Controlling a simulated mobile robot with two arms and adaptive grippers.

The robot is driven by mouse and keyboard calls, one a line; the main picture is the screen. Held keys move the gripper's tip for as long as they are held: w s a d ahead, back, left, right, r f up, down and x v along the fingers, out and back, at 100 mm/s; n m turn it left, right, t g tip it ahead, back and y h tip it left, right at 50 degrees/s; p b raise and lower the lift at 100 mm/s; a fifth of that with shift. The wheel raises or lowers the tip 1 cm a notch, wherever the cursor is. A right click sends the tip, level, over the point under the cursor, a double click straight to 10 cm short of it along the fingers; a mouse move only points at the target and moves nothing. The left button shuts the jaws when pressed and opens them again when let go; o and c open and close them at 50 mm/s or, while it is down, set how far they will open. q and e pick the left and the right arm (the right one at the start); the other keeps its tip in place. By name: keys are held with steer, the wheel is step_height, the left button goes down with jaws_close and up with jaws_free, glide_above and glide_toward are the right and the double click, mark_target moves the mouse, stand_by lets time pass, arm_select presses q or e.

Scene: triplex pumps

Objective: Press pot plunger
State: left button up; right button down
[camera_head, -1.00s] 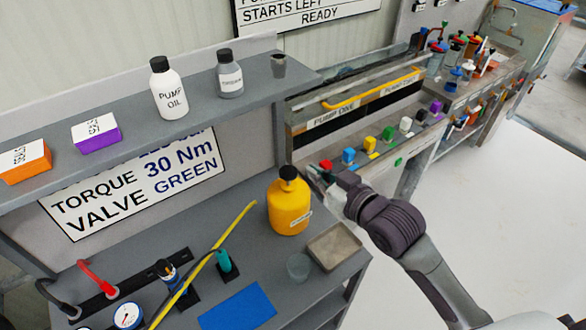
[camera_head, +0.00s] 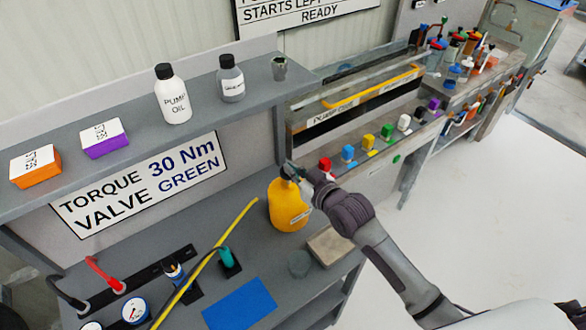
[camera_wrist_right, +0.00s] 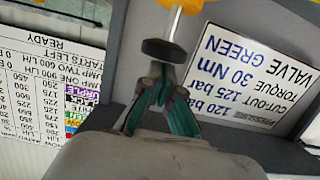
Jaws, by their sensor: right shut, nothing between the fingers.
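The yellow pot (camera_head: 287,208) stands on the grey bench near its right end. Its black plunger knob is mostly behind my right gripper (camera_head: 293,173) in the head view. In the right wrist view, the black knob (camera_wrist_right: 163,51) sits on a metal stem, with a bit of yellow pot (camera_wrist_right: 190,4) at the top edge. My right gripper (camera_wrist_right: 157,78) is shut and empty, its fingertips right at the knob's top. I cannot tell whether they touch it. My left gripper is not in view.
A yellow bar (camera_head: 215,250) and a blue mat (camera_head: 240,304) lie left. The shelf (camera_head: 235,105) with pump oil (camera_head: 172,95) overhangs behind. Coloured blocks (camera_head: 348,153) line the panel at right.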

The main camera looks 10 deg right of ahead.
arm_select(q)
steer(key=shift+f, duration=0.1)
arm_select(e)
steer(key=shift+f, duration=0.15)
step_height(320, 180, down, 3)
steer(key=shift+f+b, duration=0.15)
steer(key=shift+b, duration=0.85)
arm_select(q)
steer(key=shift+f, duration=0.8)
arm_select(e)
steer(key=shift+s, duration=0.1)
steer(key=shift+r+p, duration=0.45)
steer(key=shift+p, duration=0.2)
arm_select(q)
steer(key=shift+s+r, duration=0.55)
arm_select(e)
steer(key=s+d+r, duration=0.3)
steer(key=s+r, duration=0.3)
steer(key=s, duration=0.2)
steer(key=shift+s+d, duration=0.35)
steer(key=shift+s, duration=0.05)
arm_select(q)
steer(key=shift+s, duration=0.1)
